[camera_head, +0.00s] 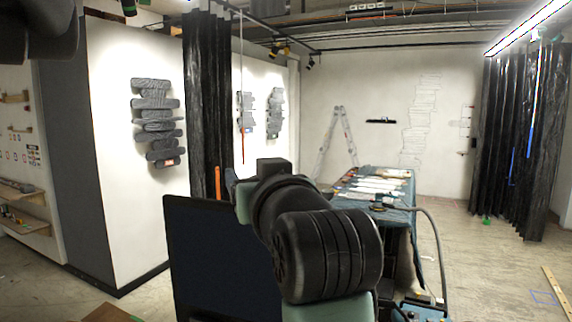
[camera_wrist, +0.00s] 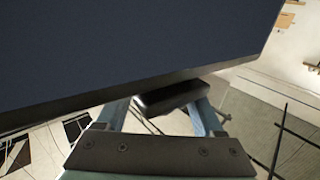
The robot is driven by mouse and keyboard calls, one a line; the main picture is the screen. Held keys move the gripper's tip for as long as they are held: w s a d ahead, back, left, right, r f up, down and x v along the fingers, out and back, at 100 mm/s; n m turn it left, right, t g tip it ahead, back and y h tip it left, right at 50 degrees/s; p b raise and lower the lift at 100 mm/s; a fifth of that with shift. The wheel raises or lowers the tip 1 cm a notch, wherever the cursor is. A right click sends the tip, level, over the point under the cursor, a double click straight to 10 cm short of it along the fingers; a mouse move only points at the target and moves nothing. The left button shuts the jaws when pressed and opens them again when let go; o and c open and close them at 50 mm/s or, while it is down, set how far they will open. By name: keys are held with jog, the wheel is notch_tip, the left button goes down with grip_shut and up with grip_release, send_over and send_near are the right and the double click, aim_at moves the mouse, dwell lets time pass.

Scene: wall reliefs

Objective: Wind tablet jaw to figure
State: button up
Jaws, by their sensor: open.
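A large dark panel, seemingly the tablet (camera_head: 222,255), stands in front of me left of my arm in the head view. In the wrist view its dark blue face (camera_wrist: 120,45) fills the top, with a black lower edge slanting up to the right. A dark block (camera_wrist: 170,97), possibly the jaw, shows just below that edge. My gripper (camera_wrist: 160,106) is open, its two blue-grey fingers on either side of the block. I cannot tell whether they touch it. In the head view my gripper is hidden behind my arm. A dark stacked wall relief (camera_head: 157,120) hangs on the left white wall.
More reliefs (camera_head: 273,112) hang beyond a black curtain (camera_head: 207,100). A cloth-covered table (camera_head: 400,205) with pale sheets stands behind my arm to the right. A ladder (camera_head: 338,140) leans at the back wall. Concrete floor (camera_head: 480,260) is mostly free at right.

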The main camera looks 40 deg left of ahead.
jog(key=shift+w+a, duration=0.1)
grip_shut()
dwell(0.3)
jog(key=shift+t, duration=0.3)
jog(key=shift+w+d+m+t+h+b, duration=0.2)
jog(key=shift+d+m+t+h, duration=0.65)
jog(key=shift+m+h, duration=2.2)
jog(key=shift+w+d+m+t+h+b, duration=0.25)
jog(key=shift+m+t+h, duration=1.35)
jog(key=shift+h, duration=2.5)
jog(key=shift+w+d+m+t+h+b, duration=0.15)
jog(key=shift+d+m+t+h, duration=0.55)
jog(key=shift+m+h, duration=2.55)
jog(key=shift+h, duration=0.5)
grip_release()
